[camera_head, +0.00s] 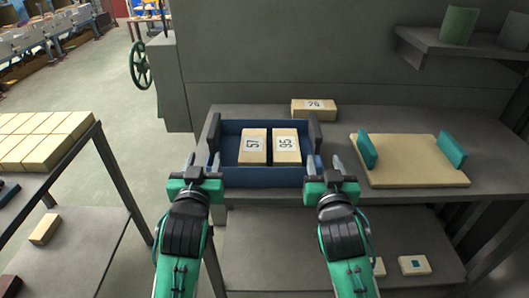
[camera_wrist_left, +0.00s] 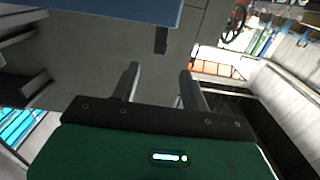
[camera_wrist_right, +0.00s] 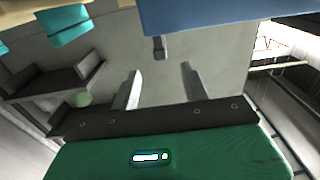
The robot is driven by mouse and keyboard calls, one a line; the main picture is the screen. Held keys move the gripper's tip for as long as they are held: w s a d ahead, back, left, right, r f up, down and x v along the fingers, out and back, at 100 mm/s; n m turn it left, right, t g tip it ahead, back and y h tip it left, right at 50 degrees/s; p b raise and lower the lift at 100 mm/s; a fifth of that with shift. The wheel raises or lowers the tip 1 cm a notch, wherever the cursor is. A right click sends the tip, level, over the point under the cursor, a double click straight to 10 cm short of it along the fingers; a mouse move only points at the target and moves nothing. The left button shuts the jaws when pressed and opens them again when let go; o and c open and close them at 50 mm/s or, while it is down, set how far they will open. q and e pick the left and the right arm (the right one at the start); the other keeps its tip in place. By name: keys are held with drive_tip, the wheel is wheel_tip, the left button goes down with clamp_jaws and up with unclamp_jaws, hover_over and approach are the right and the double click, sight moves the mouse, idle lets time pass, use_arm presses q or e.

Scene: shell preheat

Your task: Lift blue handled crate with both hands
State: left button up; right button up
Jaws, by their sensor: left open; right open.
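The blue crate (camera_head: 262,181) sits on the grey bench with two pale blocks in it, marked 57 (camera_head: 253,146) and 95 (camera_head: 286,146). It has a dark handle on its left side (camera_head: 212,132) and one on its right side (camera_head: 315,132). My left gripper (camera_head: 203,162) is open and empty at the crate's near left corner. In the left wrist view the handle end (camera_wrist_left: 161,40) lies ahead of the open fingers, apart from them. My right gripper (camera_head: 324,163) is open and empty at the near right corner. The right wrist view shows a handle end (camera_wrist_right: 160,47) ahead of its fingers.
A pale board (camera_head: 415,172) with two teal handles lies to the right on the bench. A block marked 26 (camera_head: 314,109) stands behind the crate. A table with several pale blocks (camera_head: 40,138) is at left. A shelf (camera_head: 450,45) is at upper right.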

sight(213, 126)
use_arm(q)
drive_tip(key=shift+w+f, duration=0.1)
use_arm(e)
drive_tip(key=shift+w, duration=0.1)
use_arm(q)
drive_tip(key=w, duration=1.3)
drive_tip(key=shift+w, duration=0.35)
use_arm(e)
drive_tip(key=w, duration=1.3)
drive_tip(key=shift+w+f, duration=0.1)
drive_tip(key=shift+w, duration=0.25)
use_arm(q)
clamp_jaws()
use_arm(e)
clamp_jaws()
drive_tip(key=shift+r, duration=0.2)
